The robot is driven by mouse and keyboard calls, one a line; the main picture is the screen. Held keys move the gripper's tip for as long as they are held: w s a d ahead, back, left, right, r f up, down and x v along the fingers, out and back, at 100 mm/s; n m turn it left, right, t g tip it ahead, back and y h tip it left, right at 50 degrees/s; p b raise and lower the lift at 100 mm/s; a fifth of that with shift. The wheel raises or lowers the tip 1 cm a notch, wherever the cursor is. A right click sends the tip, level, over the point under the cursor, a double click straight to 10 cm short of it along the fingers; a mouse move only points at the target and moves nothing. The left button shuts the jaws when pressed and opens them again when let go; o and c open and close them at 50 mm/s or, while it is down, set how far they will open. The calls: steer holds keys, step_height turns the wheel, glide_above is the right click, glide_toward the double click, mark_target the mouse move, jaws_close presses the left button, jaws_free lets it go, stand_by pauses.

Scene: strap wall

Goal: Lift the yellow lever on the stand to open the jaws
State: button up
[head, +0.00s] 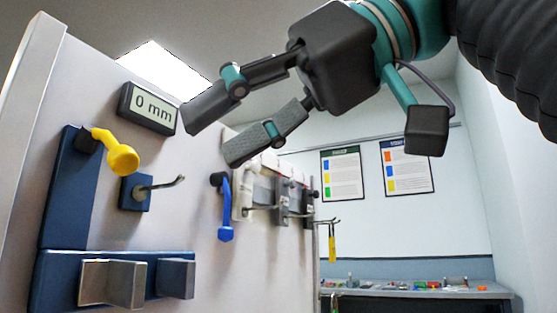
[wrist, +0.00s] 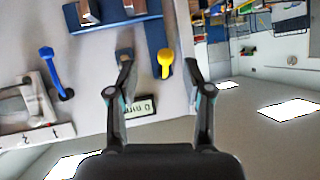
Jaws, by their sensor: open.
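The yellow lever (head: 122,158) sticks out from the upper part of a dark blue stand (head: 66,205) on the wall panel. Its round knob points toward the right and slightly down. The stand's jaws (head: 125,282), two metal blocks, sit apart on a blue base at the bottom. My gripper (head: 205,142) is open and empty, up and to the right of the lever in the head view. In the wrist view the yellow lever (wrist: 165,62) lies ahead, between the lines of the two fingers (wrist: 160,75) and beyond their tips.
A display reading 0 mm (head: 148,108) is above the lever. A small hook (head: 160,187) on a blue plate is right of it, then a blue lever (head: 225,205) and grey fittings (head: 280,200). A bench (head: 410,290) with small items stands behind.

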steer(key=shift+s+d, duration=0.15)
steer(key=shift+d, duration=0.9)
steer(key=shift+c, duration=0.2)
